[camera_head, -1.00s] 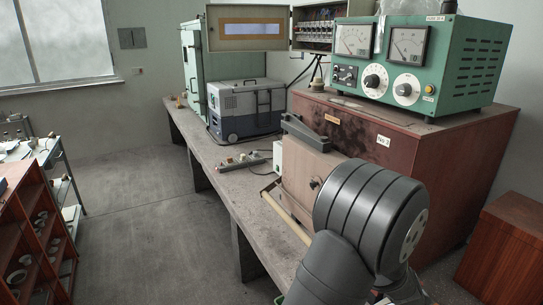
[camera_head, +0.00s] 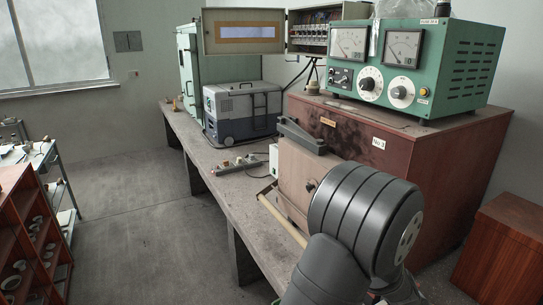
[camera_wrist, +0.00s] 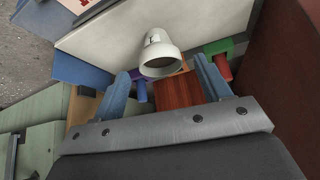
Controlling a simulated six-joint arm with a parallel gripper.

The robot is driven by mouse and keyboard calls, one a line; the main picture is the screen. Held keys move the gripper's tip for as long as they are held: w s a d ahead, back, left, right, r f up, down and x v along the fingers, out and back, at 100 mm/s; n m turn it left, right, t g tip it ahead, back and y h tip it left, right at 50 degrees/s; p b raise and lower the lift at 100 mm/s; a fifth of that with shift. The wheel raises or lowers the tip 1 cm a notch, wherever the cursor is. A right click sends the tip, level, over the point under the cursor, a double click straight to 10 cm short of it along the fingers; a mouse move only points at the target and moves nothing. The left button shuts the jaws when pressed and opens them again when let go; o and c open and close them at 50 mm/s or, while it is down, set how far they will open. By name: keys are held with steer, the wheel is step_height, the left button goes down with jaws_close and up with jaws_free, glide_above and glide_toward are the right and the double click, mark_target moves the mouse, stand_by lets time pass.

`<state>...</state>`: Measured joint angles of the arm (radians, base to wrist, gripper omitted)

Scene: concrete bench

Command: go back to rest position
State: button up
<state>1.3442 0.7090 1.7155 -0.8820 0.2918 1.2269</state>
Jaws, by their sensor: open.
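My gripper (camera_wrist: 162,72) shows in the wrist view with its two blue-grey fingers spread apart, and nothing is gripped between them. A white cup-like piece (camera_wrist: 160,54) with a round open end lies beyond the fingertips, against a pale panel (camera_wrist: 215,22). A reddish wooden surface (camera_wrist: 178,92) shows between the fingers. In the head view my dark grey arm rises at the lower right, and my gripper is hidden there.
A concrete bench (camera_head: 222,185) runs along the wall. It carries a grey-blue case (camera_head: 242,112), a power strip (camera_head: 236,164) and a red-brown cabinet (camera_head: 420,150) under a green meter box (camera_head: 465,65). A red shelf (camera_head: 18,230) stands left. The floor (camera_head: 130,215) between is clear.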

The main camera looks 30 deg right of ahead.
steer(key=x, duration=0.5)
steer(key=shift+f, duration=0.15)
steer(key=r, duration=0.5)
steer(key=shift+s+a+r, duration=0.15)
steer(key=shift+s, duration=0.25)
steer(key=s+a+r, duration=0.5)
steer(key=s+r, duration=0.1)
steer(key=s, duration=0.5)
steer(key=s+a+f, duration=0.3)
steer(key=a+f, duration=0.1)
steer(key=a, duration=0.3)
steer(key=s+a+f, duration=0.3)
steer(key=a+f, duration=0.2)
steer(key=a, duration=0.3)
steer(key=shift+f, duration=0.3)
steer(key=shift+s+a, duration=0.1)
